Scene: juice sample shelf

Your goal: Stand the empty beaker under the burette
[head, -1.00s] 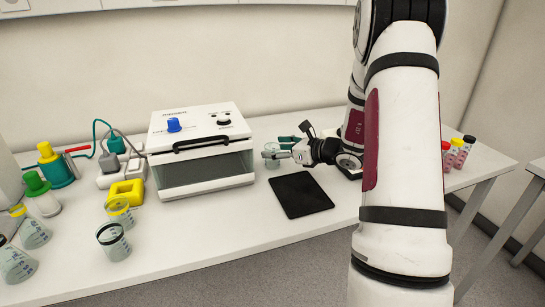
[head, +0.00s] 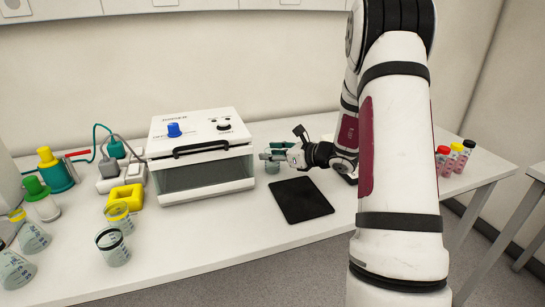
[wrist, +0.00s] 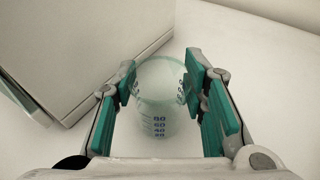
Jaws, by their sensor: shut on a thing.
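My gripper (head: 276,150) is shut on the empty clear beaker (wrist: 157,122), with green finger pads on either side of it in the wrist view. The beaker has blue markings and stands upright. In the head view the beaker (head: 273,167) is on or just above the white table, between the oven-like box and the black mat; I cannot tell whether it touches the table. I cannot make out the burette in either view.
A white box with a blue knob (head: 204,152) stands close left of the beaker. A black mat (head: 302,200) lies in front. Beakers with yellow (head: 118,219) and black rims (head: 113,247) stand front left. Capped vials (head: 458,159) stand at the right.

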